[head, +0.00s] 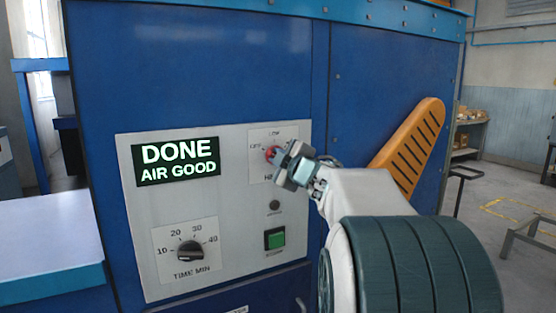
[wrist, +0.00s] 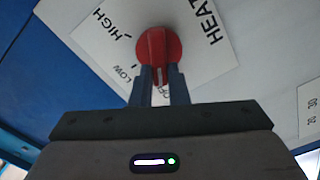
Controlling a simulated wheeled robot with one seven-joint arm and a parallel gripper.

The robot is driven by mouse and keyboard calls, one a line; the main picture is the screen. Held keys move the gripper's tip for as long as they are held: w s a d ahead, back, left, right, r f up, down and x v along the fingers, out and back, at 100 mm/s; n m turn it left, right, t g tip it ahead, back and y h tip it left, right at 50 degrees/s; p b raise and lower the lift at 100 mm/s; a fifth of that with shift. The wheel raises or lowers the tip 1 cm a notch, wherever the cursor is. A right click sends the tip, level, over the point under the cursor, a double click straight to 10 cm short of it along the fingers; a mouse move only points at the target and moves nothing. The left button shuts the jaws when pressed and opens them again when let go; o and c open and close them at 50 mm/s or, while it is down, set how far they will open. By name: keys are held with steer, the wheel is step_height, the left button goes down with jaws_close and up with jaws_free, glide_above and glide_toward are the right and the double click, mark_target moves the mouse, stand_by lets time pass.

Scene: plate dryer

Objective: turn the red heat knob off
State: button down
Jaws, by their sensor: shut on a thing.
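The red heat knob (head: 270,152) is on the grey control panel (head: 230,240), right of the display. In the wrist view the red knob (wrist: 158,46) is at the top centre. My gripper (head: 278,156) is at the knob, with one finger on each side of its lower part in the wrist view (wrist: 160,78). It is shut on the knob. A pale mark on the knob shows between the fingers and points down, roughly toward the OFF label (wrist: 166,97). LOW (wrist: 122,75) and HIGH (wrist: 110,22) are printed to the left.
The display (head: 177,161) reads DONE, AIR GOOD. Below are a black time knob (head: 189,251), a green button (head: 274,239) and a small dark round part (head: 274,205). An orange slotted handle (head: 410,147) sticks out at right, behind my arm.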

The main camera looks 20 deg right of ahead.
stand_by(0.3)
steer(key=c, duration=1.4)
jaws_free()
steer(key=shift+s, duration=0.1)
steer(key=s, duration=1.3)
steer(key=shift+s+d, duration=0.2)
steer(key=shift+s, duration=0.1)
